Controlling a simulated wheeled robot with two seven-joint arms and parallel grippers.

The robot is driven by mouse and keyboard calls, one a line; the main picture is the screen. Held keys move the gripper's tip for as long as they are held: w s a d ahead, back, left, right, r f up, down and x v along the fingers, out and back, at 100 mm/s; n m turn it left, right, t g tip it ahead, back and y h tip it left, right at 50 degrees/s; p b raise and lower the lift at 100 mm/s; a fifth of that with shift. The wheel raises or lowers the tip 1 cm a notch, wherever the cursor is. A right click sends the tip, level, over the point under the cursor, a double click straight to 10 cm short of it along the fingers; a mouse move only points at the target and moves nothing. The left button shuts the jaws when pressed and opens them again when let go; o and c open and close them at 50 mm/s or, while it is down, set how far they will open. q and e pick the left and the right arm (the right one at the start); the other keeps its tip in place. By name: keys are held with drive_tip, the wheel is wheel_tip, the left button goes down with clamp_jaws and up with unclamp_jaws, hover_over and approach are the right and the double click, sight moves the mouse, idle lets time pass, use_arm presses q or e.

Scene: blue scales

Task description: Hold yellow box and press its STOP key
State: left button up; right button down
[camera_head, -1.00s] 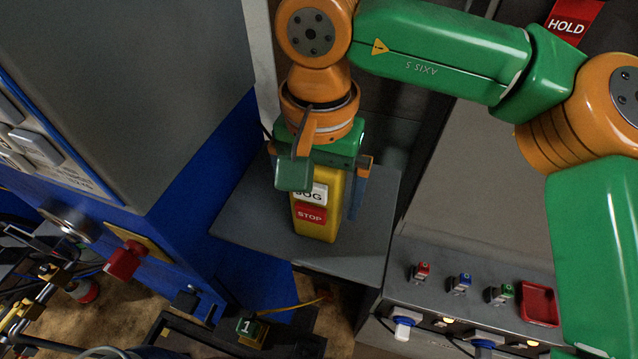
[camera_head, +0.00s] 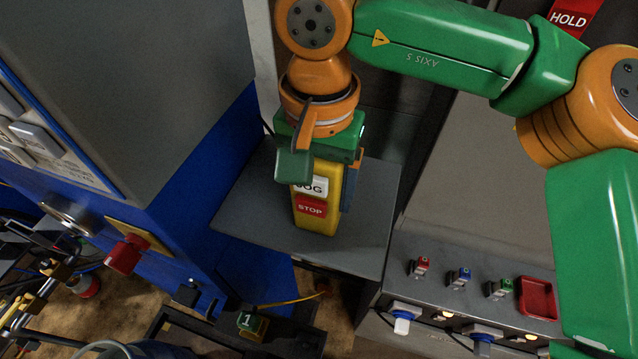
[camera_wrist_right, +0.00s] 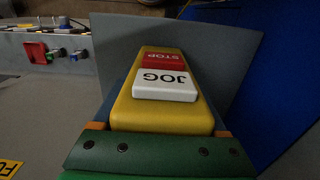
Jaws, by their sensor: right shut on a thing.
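The yellow box (camera_head: 318,222) stands upright on a small grey shelf (camera_head: 255,222) in the head view. Its front has a white JOG key (camera_head: 313,187) above a red STOP key (camera_head: 310,206). My right gripper (camera_head: 322,175) comes down on it from above and is shut around its upper part. In the right wrist view the yellow box (camera_wrist_right: 165,118) lies between the jaws, with the white JOG key (camera_wrist_right: 165,85) nearer and the red STOP key (camera_wrist_right: 163,58) beyond. Part of the box's top is hidden by the gripper. My left gripper is not in view.
A blue and grey cabinet (camera_head: 190,165) with a red knob (camera_head: 125,255) stands left of the shelf. A grey console (camera_head: 450,290) with small coloured switches and a red tray (camera_head: 537,298) is at right. A red HOLD sign (camera_head: 569,22) hangs top right.

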idle(0.3)
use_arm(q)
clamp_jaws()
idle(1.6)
